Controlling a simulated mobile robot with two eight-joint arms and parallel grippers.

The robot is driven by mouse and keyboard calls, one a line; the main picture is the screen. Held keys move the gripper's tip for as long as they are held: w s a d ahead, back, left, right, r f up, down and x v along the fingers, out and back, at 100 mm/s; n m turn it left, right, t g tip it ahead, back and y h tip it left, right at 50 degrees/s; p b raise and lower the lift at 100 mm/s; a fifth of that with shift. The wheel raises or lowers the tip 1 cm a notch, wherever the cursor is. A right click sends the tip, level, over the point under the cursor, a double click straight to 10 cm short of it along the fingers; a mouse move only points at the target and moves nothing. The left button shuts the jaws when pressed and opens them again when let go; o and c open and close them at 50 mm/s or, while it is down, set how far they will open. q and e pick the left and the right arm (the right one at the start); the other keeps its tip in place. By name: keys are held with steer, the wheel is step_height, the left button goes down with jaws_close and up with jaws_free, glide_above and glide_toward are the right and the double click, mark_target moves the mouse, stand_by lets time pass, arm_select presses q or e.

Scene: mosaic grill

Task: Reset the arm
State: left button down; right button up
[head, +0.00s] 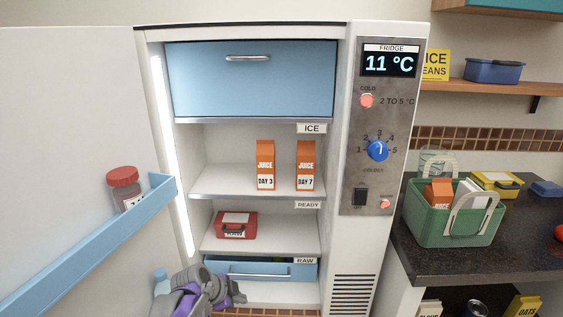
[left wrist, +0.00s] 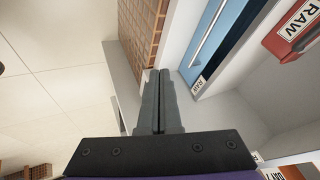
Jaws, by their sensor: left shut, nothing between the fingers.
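My left arm and left gripper (head: 238,297) show at the bottom of the head view, low in front of the open fridge, near the blue drawer (head: 260,270) labelled RAW. In the left wrist view the two dark fingers of the left gripper (left wrist: 159,74) lie together, shut with nothing between them. The fingertips point toward the brick-tiled strip (left wrist: 140,35) and the drawer's side; I cannot tell how close they are. My right gripper is in neither view.
The fridge door (head: 75,130) stands open at left, with a jar (head: 124,188) in its blue shelf. Two juice cartons (head: 265,165) (head: 306,166) and a red box (head: 236,225) stand inside. A green basket (head: 452,228) sits on the right counter.

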arm_select(q)
steer(key=s+a+n+y, duration=0.25)
steer(key=s+n, duration=0.55)
steer(key=s, duration=0.9)
steer(key=s+a+n+y, duration=0.3)
steer(key=s+n, duration=0.5)
steer(key=s, duration=0.8)
step_height(320, 180, up, 17)
steer(key=w+h+p, duration=0.1)
steer(key=w+p, duration=0.1)
steer(key=p, duration=1.3)
steer(key=shift+a, duration=0.45)
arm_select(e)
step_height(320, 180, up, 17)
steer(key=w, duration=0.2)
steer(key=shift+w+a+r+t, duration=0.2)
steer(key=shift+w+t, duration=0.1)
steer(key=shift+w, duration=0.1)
